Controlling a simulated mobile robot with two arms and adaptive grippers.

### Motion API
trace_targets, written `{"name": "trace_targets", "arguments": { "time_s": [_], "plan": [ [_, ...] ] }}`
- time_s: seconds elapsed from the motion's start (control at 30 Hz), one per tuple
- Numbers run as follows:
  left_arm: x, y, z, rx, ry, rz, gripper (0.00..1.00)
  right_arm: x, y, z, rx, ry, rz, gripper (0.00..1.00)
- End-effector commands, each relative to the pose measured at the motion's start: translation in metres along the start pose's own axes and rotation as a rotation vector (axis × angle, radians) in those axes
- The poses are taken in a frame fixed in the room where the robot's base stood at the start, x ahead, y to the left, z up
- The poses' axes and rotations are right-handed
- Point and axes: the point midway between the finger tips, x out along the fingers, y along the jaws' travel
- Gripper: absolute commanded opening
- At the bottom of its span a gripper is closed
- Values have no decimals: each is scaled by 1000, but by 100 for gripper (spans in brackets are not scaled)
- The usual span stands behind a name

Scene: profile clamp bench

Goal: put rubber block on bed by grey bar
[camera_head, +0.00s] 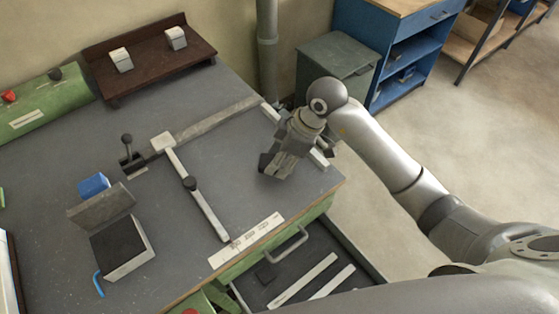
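A small black block (265,272), which looks like the rubber block, lies in the open drawer at the bench's front. A long flat grey bar (218,122) lies on the grey bed (245,185) toward the back. The end of a pale T-shaped arm (195,190) with a dark knob meets the bar's left part. My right gripper (278,168) is above the bed's right side, right of the grey bar and apart from the black block. Its fingers point down-left; their gap and anything between them are unclear. My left gripper is out of view.
A brown rack (150,65) with two pale blocks stands at the back. A dark-topped block (122,248), a blue piece (93,185) and a lever (127,145) stand at left. Pale strips (303,280) lie in the drawer.

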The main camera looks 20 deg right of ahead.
Motion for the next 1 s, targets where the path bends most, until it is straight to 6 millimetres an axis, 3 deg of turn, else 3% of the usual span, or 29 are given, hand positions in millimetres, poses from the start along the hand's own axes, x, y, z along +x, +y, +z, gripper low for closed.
{"name": "trace_targets", "arguments": {
  "time_s": [0.33,0.53,0.83,0.87,1.0],
  "plan": [
    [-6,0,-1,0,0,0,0,28,26,11,0,1,1,20],
    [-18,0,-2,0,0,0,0,52,25,21,0,0,-2,20],
    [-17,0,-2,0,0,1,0,56,25,22,-2,2,1,20],
    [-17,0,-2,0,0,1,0,57,25,23,-2,2,1,45],
    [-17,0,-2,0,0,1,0,56,26,23,-2,2,1,63]
  ]
}}
